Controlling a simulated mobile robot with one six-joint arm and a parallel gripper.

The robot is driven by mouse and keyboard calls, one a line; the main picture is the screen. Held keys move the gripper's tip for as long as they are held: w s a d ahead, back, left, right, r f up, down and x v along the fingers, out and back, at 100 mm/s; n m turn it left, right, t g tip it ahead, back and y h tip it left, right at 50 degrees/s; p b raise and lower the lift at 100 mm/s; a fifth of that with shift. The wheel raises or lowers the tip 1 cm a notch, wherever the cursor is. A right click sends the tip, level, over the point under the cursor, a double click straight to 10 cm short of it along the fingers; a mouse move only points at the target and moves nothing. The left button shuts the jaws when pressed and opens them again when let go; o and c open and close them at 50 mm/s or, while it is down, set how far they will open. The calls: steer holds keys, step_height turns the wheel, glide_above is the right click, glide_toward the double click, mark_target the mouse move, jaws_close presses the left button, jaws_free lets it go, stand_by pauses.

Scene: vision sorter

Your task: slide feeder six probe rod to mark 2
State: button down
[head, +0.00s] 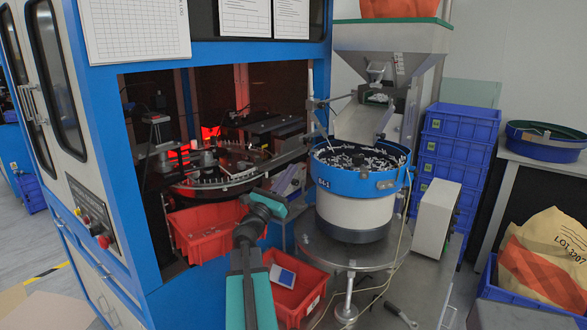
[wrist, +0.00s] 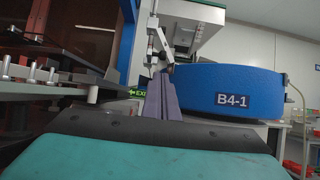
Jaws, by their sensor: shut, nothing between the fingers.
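The assembly also shows in the wrist view (wrist: 152,35), just beyond my fingertips. I cannot make out any numbered marks on it. The bowl's label reads B4-1 in the wrist view (wrist: 219,99). My gripper (wrist: 160,78) is shut and empty, its grey-purple fingers pointing toward the rod assembly. A gap between fingers and rod cannot be judged.
The sorter's glass disc (head: 222,178) with small parts is left of the feeder. Red bins (head: 196,235) sit below it. A hopper (head: 385,40) hangs above the bowl. Blue crates (head: 457,138) stack at right. A grey controller box (head: 437,215) stands beside the feeder.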

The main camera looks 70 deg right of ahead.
steer(key=p+x, duration=0.2)
steer(key=x, duration=0.7)
steer(key=shift+p, duration=0.4)
steer(key=shift+r, duration=0.15)
steer(key=shift+r, duration=0.95)
steer(key=shift+a+f, duration=0.1)
steer(key=b+v, duration=0.4)
steer(key=v, duration=0.6)
steer(key=shift+r, duration=0.2)
